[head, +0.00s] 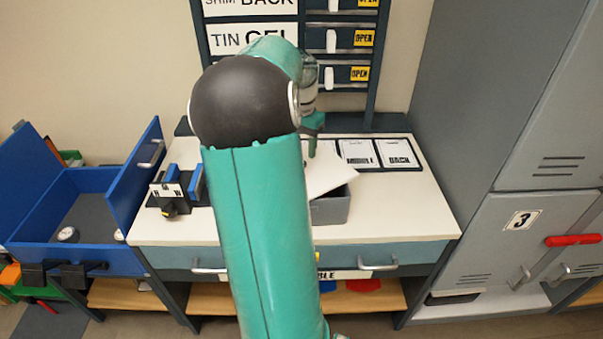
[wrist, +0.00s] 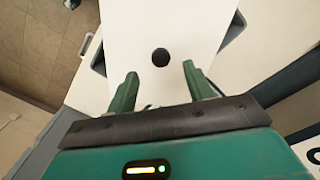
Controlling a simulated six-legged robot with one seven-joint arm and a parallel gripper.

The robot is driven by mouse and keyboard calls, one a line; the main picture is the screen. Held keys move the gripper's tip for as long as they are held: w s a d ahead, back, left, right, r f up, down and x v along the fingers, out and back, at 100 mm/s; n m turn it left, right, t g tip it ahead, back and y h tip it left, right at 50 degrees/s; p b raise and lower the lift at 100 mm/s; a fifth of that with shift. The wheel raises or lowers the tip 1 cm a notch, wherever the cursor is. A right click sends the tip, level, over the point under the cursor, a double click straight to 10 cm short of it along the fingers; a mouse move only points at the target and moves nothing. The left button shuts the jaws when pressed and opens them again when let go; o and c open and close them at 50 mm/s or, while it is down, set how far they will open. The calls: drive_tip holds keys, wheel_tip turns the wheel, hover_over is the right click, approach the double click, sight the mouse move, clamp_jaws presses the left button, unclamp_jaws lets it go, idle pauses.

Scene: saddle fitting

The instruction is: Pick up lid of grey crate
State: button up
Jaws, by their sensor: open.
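The lid (head: 330,176) is a flat white plate lying askew on the grey crate (head: 331,211), whose front wall and a corner show beyond it. The wrist view shows the lid (wrist: 120,35) with a round black knob (wrist: 160,57) on it. Parts of the crate (wrist: 233,28) show past the lid's edges there. My gripper (wrist: 160,70) is open, its two green fingers spread over the lid on either side of the knob's line. Nothing is held, and contact with the lid cannot be told. In the head view my arm hides most of the gripper.
The crate stands on a white-topped workbench (head: 410,205) with drawers. White label cards (head: 378,153) lie behind it. A blue fixture (head: 178,190) stands left on the bench. An open blue box (head: 85,215) is further left. Grey lockers (head: 530,210) stand right.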

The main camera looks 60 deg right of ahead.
wheel_tip(320, 180, down, 5)
drive_tip(key=shift+d+f, duration=0.1)
drive_tip(key=shift+c, duration=0.4)
clamp_jaws()
